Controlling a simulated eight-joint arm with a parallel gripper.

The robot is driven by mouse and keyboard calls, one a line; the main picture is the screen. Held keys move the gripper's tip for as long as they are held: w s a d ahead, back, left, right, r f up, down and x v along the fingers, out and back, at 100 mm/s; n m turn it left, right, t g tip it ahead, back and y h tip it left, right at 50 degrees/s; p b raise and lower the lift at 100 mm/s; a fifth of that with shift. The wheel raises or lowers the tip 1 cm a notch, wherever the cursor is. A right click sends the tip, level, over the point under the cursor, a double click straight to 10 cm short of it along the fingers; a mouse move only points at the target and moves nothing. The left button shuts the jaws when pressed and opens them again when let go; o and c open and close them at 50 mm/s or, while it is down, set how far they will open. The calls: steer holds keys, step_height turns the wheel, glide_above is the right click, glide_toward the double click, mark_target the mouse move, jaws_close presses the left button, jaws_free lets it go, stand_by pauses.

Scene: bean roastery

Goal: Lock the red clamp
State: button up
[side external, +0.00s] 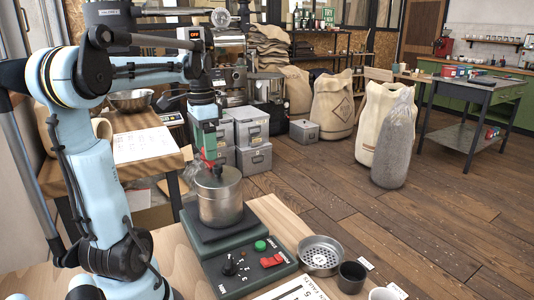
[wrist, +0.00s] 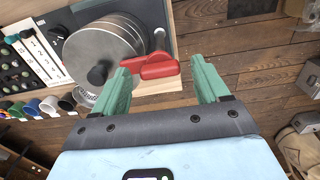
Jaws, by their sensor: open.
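The red clamp (wrist: 158,70) is a short lever with a rounded hub, beside the lidded metal canister (wrist: 103,52) in the wrist view. My gripper (wrist: 161,74) is open, with one green finger on each side of the clamp. The fingers look apart from it, though depth is hard to judge. In the side view, my gripper (side external: 209,148) points down over the canister (side external: 220,197), and a red part shows at its fingertips. The canister stands upright on a dark machine base (side external: 205,247); my gripper partly hides the clamp there.
The base carries a black knob (side external: 230,264), a green button (side external: 260,245) and a red switch (side external: 271,260). A perforated metal bowl (side external: 320,254) and a dark cup (side external: 351,276) stand at right. Grey boxes (side external: 251,126) and sacks lie beyond on the floor.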

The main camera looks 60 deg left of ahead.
step_height(320, 180, up, 12)
stand_by(0.6)
steer(key=shift+f, duration=0.1)
steer(key=w+d+f+t, duration=0.3)
steer(key=d+f, duration=0.6)
steer(key=d, duration=0.4)
steer(key=w+d+f+t, duration=0.3)
steer(key=d+f, duration=0.6)
steer(key=d, duration=0.4)
steer(key=shift+d+f+t, duration=0.25)
steer(key=shift+f+t, duration=0.05)
steer(key=shift+t, duration=0.2)
